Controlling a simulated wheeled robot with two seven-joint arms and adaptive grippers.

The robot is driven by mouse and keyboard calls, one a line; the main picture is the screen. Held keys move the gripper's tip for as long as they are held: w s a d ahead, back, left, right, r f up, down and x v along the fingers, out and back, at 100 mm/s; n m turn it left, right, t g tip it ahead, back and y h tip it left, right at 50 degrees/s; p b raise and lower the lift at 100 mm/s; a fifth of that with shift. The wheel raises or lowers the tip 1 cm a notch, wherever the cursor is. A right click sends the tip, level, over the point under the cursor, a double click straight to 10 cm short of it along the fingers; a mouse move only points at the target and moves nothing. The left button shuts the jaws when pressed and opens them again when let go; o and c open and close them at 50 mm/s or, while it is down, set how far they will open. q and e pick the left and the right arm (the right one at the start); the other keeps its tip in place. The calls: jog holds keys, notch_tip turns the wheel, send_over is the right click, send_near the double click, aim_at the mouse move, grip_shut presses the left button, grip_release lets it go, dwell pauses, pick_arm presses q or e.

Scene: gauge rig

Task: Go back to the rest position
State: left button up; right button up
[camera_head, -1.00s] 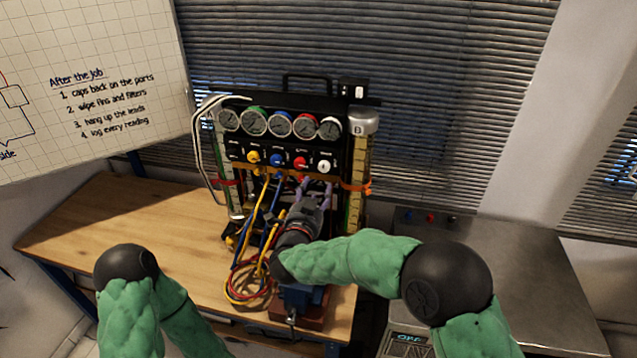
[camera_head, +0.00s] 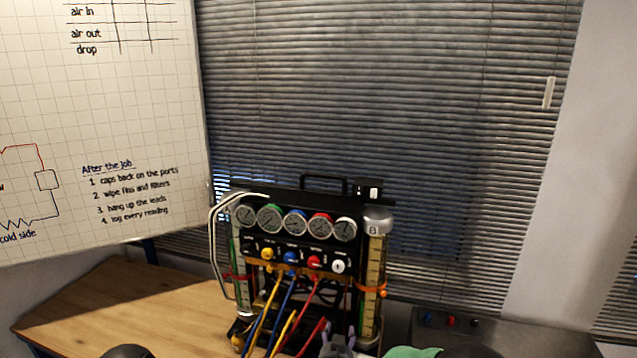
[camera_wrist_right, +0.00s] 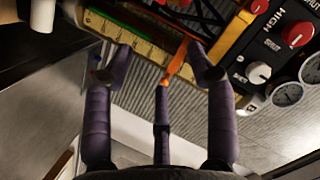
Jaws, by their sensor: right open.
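The gauge rig (camera_head: 290,237) stands on the wooden bench, with a row of round gauges above coloured knobs. My right gripper (camera_head: 338,338) shows at the bottom edge of the head view, its purple fingers below the white knob (camera_head: 338,266). In the right wrist view the gripper (camera_wrist_right: 157,72) is open, fingers spread, with nothing held between them. Beyond the fingers are the rig's yellow scale column (camera_wrist_right: 130,36) and orange strap (camera_wrist_right: 178,62). My left gripper is out of view; only a dark joint of the left arm shows at the bottom.
Yellow, blue and red hoses (camera_head: 281,310) hang down the rig's front. The wooden bench (camera_head: 130,305) is bare to the left. A grey metal surface (camera_head: 490,338) lies to the right. A whiteboard (camera_head: 110,120) and window blinds (camera_head: 390,110) stand behind.

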jog(key=s+d+f+n+g+y, duration=0.1)
jog(key=s+d+f+g, duration=0.1)
jog(key=s+f, duration=0.2)
jog(key=s+d+f+n+g+y, duration=0.1)
jog(key=s+f, duration=0.4)
jog(key=f, duration=0.6)
jog(key=s+d+f+n+g+y, duration=0.1)
jog(key=s+d+f+g, duration=0.2)
jog(key=f, duration=0.5)
jog(key=shift+s+f+g, duration=0.25)
jog(key=shift+s+g, duration=0.45)
jog(key=shift+s, duration=0.35)
jog(key=s+f+n+g+y, duration=0.15)
jog(key=s+f+g, duration=0.25)
jog(key=s, duration=0.8)
jog(key=s+f+n+g+y, duration=0.1)
jog(key=s+f+g+y, duration=0.3)
jog(key=s, duration=0.7)
notch_tip(320, 180, down, 7)
jog(key=w+a+t+h+b, duration=0.1)
jog(key=w+h+b, duration=0.1)
jog(key=b, duration=0.7)
jog(key=shift+a+f, duration=0.2)
jog(key=shift+a, duration=0.15)
